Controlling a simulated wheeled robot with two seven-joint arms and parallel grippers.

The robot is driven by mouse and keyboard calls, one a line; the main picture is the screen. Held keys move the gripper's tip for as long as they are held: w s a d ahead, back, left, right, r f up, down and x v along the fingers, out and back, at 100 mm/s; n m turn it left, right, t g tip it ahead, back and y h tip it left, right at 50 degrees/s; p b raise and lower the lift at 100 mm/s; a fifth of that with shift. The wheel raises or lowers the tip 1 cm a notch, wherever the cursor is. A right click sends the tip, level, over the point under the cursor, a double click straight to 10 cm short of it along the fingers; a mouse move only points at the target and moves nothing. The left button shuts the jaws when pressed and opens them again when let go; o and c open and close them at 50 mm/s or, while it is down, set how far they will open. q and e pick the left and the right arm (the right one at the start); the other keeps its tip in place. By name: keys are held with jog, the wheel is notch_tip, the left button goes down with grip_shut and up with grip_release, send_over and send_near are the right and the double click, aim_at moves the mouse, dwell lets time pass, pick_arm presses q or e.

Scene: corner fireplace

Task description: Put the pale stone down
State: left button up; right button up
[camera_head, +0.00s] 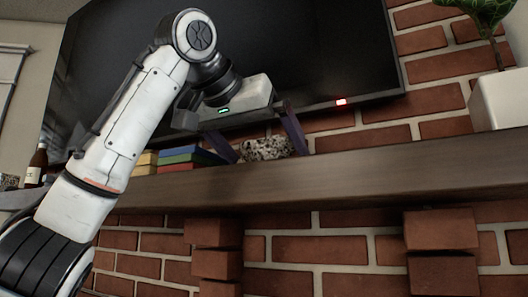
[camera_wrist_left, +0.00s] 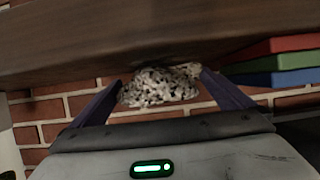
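The pale stone (camera_head: 265,149), speckled white and black, is at the top of the wooden mantel shelf (camera_head: 400,165), below the TV. My left gripper (camera_head: 272,156) reaches down from above, with one dark finger on each side of the stone. In the left wrist view the stone (camera_wrist_left: 160,86) fills the space between both fingertips and appears to touch them. The shelf (camera_wrist_left: 90,45) lies close against the stone there, with a dark shadow beside it. I cannot tell whether the stone rests on the shelf or hangs just above it. My right gripper is not in view.
Coloured books (camera_head: 190,157) lie stacked just left of the gripper; they also show in the left wrist view (camera_wrist_left: 275,62). A bottle (camera_head: 38,165) stands at the far left. A white planter (camera_head: 500,98) stands at the right. The shelf between stone and planter looks clear. The TV (camera_head: 310,50) is behind.

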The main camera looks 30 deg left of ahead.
pick_arm(q)
jog(key=shift+r, duration=0.25)
jog(key=shift+s, duration=0.4)
jog(key=b+v, duration=0.1)
jog(key=v, duration=1)
jog(key=shift+b, duration=0.3)
jog(key=shift+s, duration=0.1)
